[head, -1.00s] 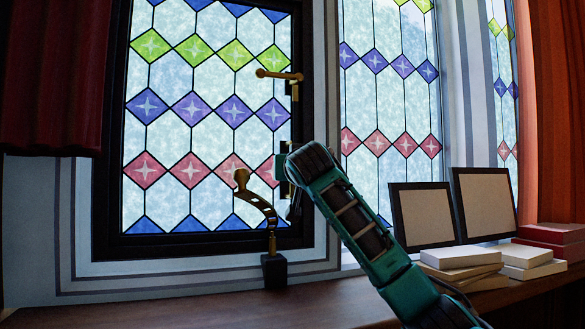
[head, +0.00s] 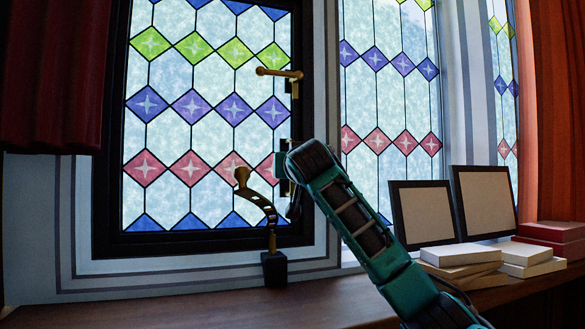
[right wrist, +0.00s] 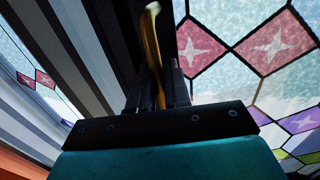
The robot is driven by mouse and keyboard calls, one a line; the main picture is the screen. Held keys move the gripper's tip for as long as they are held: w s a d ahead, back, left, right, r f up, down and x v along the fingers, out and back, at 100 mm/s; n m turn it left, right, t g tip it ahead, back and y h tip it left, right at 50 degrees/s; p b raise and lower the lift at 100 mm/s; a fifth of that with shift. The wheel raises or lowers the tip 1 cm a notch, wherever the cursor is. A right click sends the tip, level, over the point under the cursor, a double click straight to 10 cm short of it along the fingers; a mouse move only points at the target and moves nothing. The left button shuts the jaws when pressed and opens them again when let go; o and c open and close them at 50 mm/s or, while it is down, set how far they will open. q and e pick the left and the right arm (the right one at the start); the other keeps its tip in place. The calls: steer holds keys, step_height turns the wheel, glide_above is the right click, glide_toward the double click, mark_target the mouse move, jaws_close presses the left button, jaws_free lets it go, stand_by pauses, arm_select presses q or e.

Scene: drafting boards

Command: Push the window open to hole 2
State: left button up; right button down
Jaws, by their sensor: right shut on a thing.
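The stained-glass window (head: 205,105) in its black frame stands at the left in the head view and looks closed. A brass lever handle (head: 278,73) sits high on its right side. The curved brass stay (head: 264,207) with holes and a knob end reaches down to the pin on a black block (head: 274,270) on the sill. My right gripper (head: 287,175) is at the frame's lower right edge. In the right wrist view its fingers (right wrist: 159,85) are shut on a brass piece (right wrist: 151,40); I cannot tell which fitting this is. My left gripper is out of view.
The wooden sill (head: 190,307) is clear to the left of the block. Two framed panels (head: 422,215) and low stacks of books (head: 460,256) stand on the right. A dark red curtain (head: 50,75) hangs at the left.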

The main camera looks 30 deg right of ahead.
mark_target(287, 191)
steer(key=w, duration=0.1)
steer(key=w+d+y+p, duration=0.1)
steer(key=w, duration=0.1)
steer(key=shift+n+t, duration=0.3)
steer(key=shift+n, duration=0.1)
steer(key=shift+w+d+y, duration=0.15)
steer(key=shift+w+y, duration=0.35)
steer(key=shift+w, duration=0.1)
steer(key=c, duration=1.3)
jaws_free()
steer(key=shift+s, duration=0.1)
